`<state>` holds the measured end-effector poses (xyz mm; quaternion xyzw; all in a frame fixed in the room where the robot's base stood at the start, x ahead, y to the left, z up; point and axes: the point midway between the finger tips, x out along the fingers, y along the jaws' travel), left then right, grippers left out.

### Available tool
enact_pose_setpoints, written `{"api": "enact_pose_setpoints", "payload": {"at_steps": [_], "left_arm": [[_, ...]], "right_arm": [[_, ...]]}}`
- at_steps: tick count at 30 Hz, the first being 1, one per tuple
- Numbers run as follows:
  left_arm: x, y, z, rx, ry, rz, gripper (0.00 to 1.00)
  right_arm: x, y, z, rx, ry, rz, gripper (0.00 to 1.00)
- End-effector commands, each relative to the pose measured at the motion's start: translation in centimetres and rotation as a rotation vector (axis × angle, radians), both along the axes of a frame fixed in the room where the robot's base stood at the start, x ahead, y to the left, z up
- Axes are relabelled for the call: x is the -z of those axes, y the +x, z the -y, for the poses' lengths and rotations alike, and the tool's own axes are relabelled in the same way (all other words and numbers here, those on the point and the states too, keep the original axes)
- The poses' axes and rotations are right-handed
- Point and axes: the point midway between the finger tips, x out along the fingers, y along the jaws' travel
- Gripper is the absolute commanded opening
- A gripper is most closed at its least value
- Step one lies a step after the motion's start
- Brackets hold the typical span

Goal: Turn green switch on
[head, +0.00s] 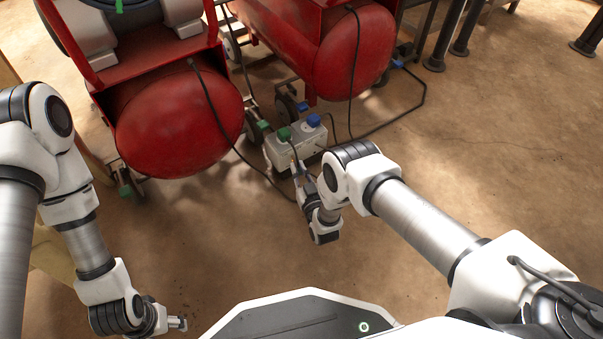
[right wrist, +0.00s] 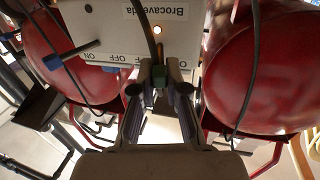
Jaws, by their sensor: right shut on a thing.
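A white switch box (head: 288,155) stands on the floor in front of the red tanks. In the right wrist view its face (right wrist: 180,45) appears upside down, with ON and OFF marks and a small lit lamp (right wrist: 158,29). My right gripper (right wrist: 160,82) is at this face, shut on the green switch (right wrist: 159,77), whose green tip shows between the fingers. The rest of that lever is partly hidden, so its position is unclear. A blue-tipped switch (right wrist: 54,62) sticks out beside it. My left gripper (head: 179,323) is low at the left, away from the box; its opening is unclear.
A green plug (head: 284,134) and a blue plug (head: 313,121) sit on top of the box. Two red tanks (head: 180,125) (head: 354,55) stand behind it. Black cables (head: 424,92) run across the floor. The floor to the right is mostly clear.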

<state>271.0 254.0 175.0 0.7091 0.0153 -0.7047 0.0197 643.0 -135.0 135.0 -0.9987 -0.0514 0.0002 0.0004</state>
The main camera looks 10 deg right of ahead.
Motion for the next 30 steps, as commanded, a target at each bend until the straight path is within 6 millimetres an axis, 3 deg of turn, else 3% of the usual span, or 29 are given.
{"api": "enact_pose_setpoints", "payload": {"at_steps": [12, 28, 29, 30], "left_arm": [[-0.07, -0.01, 0.01, 0.001, 0.0, 0.0, 0.66], [-0.06, -0.02, 0.01, 0.001, 0.0, -0.001, 0.66], [-0.06, -0.02, 0.01, 0.001, 0.0, -0.001, 0.66], [-0.06, -0.02, 0.01, 0.001, 0.0, -0.001, 0.66]], "right_arm": [[0.11, -0.09, -0.78, 0.197, -0.001, -0.002, 0.0], [0.14, -0.07, -0.85, 0.221, -0.001, -0.003, 0.0], [0.14, -0.07, -0.86, 0.221, -0.001, -0.003, 0.23], [0.14, -0.06, -0.86, 0.221, -0.001, -0.003, 0.38]]}}
